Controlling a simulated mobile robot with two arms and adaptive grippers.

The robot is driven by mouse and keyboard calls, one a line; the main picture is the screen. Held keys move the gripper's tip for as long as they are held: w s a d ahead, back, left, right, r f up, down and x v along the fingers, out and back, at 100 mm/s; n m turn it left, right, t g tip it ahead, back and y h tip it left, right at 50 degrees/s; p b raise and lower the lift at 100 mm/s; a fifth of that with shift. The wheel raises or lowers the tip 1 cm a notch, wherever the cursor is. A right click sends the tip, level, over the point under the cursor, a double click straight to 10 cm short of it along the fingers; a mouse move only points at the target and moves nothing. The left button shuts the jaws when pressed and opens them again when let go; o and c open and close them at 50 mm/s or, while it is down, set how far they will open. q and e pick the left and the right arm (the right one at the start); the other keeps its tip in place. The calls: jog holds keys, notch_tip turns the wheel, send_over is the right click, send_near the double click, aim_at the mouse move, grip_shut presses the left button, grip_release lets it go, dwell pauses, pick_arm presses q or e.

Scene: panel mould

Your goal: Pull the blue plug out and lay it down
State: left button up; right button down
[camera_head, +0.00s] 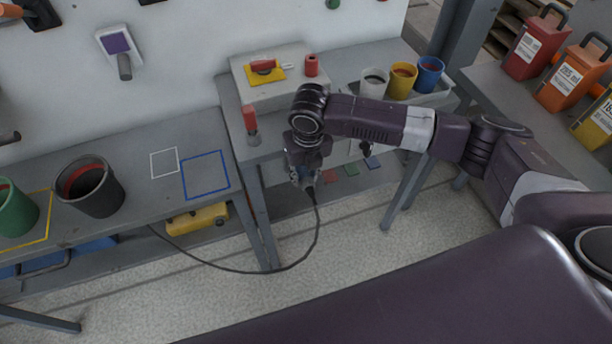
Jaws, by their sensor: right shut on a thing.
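My right gripper (304,182) hangs pointing down in front of the middle bench, over the gap beside the left bench. It is shut on the plug end of a black cable (316,232). The plug is mostly hidden by the fingers, so its blue colour is hard to make out. The cable loops down from the gripper over the floor and back left to the left bench's front edge. A blue square outline (205,175) and a white square outline (164,162) are marked on the left bench, both empty. My left gripper is not in view.
On the left bench (130,215) stand a black bucket (90,188) and a green bucket (14,210). A yellow case (197,218) lies below. A red-handled tool (250,122) and several cups, including a blue one (429,74), are on the middle bench. Canisters (540,45) stand right.

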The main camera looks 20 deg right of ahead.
aim_at(312, 195)
jog(key=shift+s+d+p, duration=0.1)
jog(key=shift+s+p, duration=1.15)
jog(key=shift+s, duration=0.2)
jog(key=shift+s+p, duration=0.85)
jog(key=shift+s, duration=0.4)
jog(key=s+p, duration=0.3)
jog(key=s, duration=0.1)
jog(key=shift+d, duration=0.1)
